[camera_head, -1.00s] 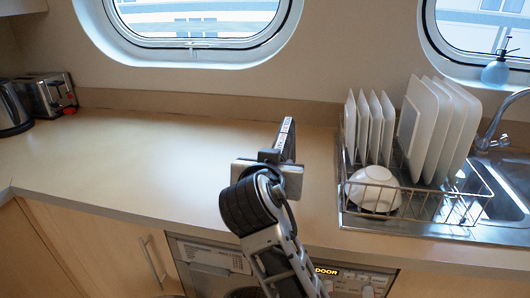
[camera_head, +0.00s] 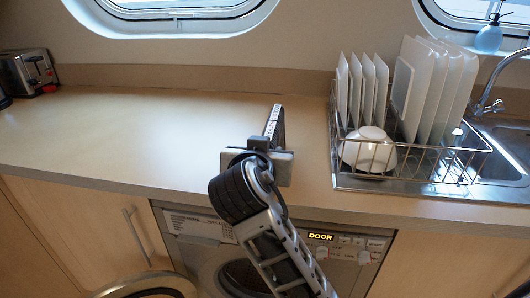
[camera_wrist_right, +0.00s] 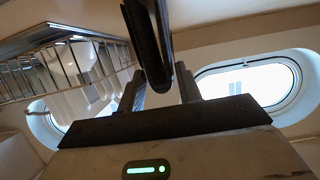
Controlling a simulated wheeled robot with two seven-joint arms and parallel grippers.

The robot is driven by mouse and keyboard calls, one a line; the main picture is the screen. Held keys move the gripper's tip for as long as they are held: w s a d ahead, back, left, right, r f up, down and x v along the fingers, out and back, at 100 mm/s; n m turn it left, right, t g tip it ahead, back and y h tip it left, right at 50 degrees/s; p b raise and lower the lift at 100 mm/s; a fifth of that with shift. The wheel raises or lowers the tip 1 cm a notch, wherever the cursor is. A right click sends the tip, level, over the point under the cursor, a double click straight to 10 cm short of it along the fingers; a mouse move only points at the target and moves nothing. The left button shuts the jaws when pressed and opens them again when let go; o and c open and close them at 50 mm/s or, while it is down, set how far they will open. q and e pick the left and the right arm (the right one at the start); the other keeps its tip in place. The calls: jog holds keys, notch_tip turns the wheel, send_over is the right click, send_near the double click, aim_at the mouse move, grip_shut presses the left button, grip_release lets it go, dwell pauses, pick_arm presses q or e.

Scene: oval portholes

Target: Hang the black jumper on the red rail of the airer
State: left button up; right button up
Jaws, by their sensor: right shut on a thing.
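No black jumper, red rail or airer can be made out in either view. My right gripper (camera_head: 274,112) is over the worktop's front part, left of the dish rack, in the head view. Its dark jaws (camera_wrist_right: 158,78) also show at the top middle of the right wrist view. The washing machine (camera_head: 190,222) is below the worktop. Its round door (camera_head: 145,287) stands swung out at the bottom left. The drum opening is dark and partly behind my arm. My left gripper is out of view.
A metal dish rack (camera_head: 455,165) with white plates and a bowl (camera_head: 368,150) stands beside the sink (camera_head: 500,155) at the right. A toaster (camera_head: 28,72) stands at the far left. The worktop (camera_head: 130,130) between them is clear. Cupboards (camera_head: 80,225) front the left side.

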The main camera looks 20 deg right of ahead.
jog(key=shift+r, duration=0.1)
jog(key=o, duration=1.1)
jog(key=shift+c, duration=0.2)
